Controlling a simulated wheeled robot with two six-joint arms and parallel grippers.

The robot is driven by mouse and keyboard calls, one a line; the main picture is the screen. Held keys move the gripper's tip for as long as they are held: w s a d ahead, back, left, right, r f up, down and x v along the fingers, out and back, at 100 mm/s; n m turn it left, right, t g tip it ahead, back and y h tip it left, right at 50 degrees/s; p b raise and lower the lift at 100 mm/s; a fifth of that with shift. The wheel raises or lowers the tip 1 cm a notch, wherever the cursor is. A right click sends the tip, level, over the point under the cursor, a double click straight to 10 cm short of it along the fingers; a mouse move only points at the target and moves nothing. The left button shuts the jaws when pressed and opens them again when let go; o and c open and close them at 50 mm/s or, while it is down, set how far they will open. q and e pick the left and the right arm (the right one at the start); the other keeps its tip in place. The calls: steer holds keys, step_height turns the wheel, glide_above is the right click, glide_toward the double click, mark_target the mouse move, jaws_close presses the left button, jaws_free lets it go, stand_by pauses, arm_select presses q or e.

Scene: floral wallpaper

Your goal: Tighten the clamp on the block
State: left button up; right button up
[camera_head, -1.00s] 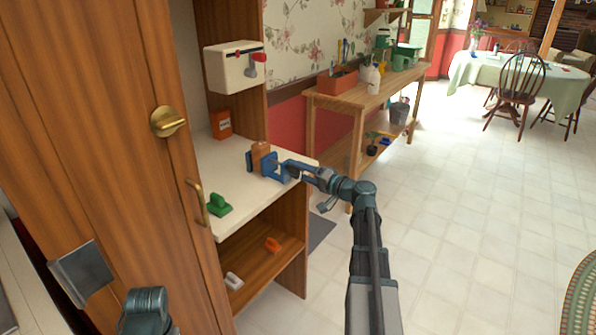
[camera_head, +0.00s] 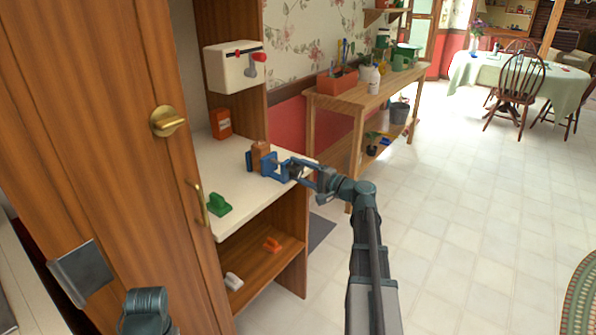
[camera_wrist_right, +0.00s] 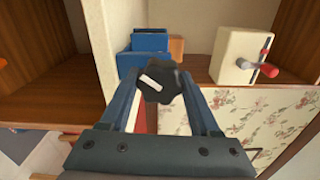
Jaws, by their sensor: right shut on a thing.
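The blue clamp (camera_head: 268,165) stands on the white counter, with the brown wooden block (camera_head: 260,150) between its jaws. In the right wrist view the blue clamp body (camera_wrist_right: 148,45) is ahead, with a bit of the block (camera_wrist_right: 176,47) behind it. My right gripper (camera_head: 296,170) reaches the clamp from the right. In the right wrist view its fingers (camera_wrist_right: 160,88) are shut on the clamp's dark lobed knob (camera_wrist_right: 158,80), which has a white mark. A dark teal part of my left arm shows at the lower left; its gripper jaws cannot be made out.
The white counter (camera_head: 225,170) also holds a green object (camera_head: 219,204) near its front and an orange box (camera_head: 221,123) at the back. A white wall box with a red-knobbed lever (camera_head: 235,68) hangs above. The cabinet door (camera_head: 110,120) is left; open floor lies right.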

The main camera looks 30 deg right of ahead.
stand_by(0.3)
steer(key=o, duration=1.4)
steer(key=shift+c, duration=0.2)
steer(key=shift+s+d, duration=0.1)
steer(key=v, duration=1.3)
steer(key=shift+s, duration=0.3)
